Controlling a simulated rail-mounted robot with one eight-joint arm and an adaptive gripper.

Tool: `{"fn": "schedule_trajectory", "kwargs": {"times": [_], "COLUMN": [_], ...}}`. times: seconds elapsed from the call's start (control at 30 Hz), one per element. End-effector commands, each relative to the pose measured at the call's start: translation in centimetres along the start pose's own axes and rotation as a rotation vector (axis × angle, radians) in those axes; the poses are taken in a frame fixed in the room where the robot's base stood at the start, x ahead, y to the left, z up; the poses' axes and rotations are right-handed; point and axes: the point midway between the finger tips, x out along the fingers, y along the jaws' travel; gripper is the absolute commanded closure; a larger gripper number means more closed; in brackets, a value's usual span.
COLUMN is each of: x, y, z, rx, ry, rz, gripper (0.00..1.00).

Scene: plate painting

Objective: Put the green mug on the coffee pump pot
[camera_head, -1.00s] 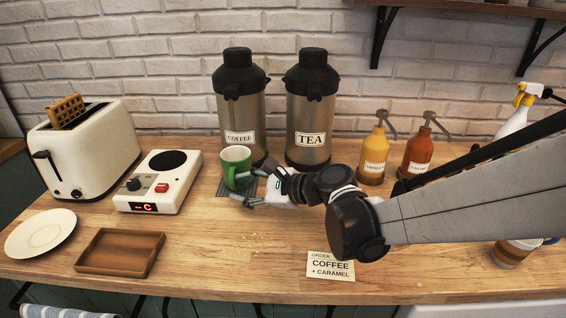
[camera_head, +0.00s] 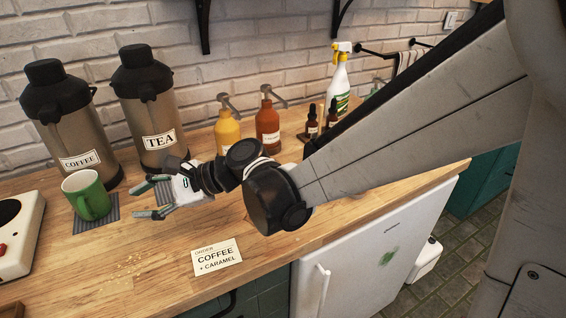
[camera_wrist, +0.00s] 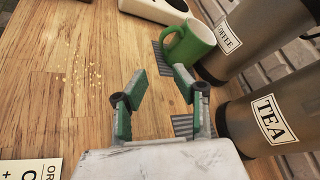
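The green mug (camera_head: 88,196) stands upright on a grey ribbed mat (camera_head: 112,213) in front of the coffee pump pot (camera_head: 78,135), which carries a COFFEE label. My gripper (camera_head: 143,201) is open and empty, to the right of the mug and apart from it, with its fingers pointing toward it. In the wrist view the mug (camera_wrist: 190,42) is beyond the fingertips of my open gripper (camera_wrist: 160,84). The coffee pot (camera_wrist: 250,35) is just behind the mug.
The tea pump pot (camera_head: 150,110) stands right of the coffee pot. Yellow (camera_head: 228,135) and orange-brown (camera_head: 267,125) syrup bottles stand behind my arm. An order card (camera_head: 216,257) reads coffee and caramel. Crumbs lie on the open counter at the front left.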

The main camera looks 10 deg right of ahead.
Motion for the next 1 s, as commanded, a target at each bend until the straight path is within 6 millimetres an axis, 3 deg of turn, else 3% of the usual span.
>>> {"fn": "schedule_trajectory", "kwargs": {"times": [0.17, 0.47, 1.0], "x": [-4.2, -14.8, -33.9], "y": [0.5, 3.3, 12.8], "z": [-1.1, -3.9, -6.6], "rx": [-0.149, -0.526, -1.079], "ry": [0.137, 0.473, 0.932], "rz": [0.016, 0.15, 0.689], "gripper": [0.73, 0.73, 0.73]}}
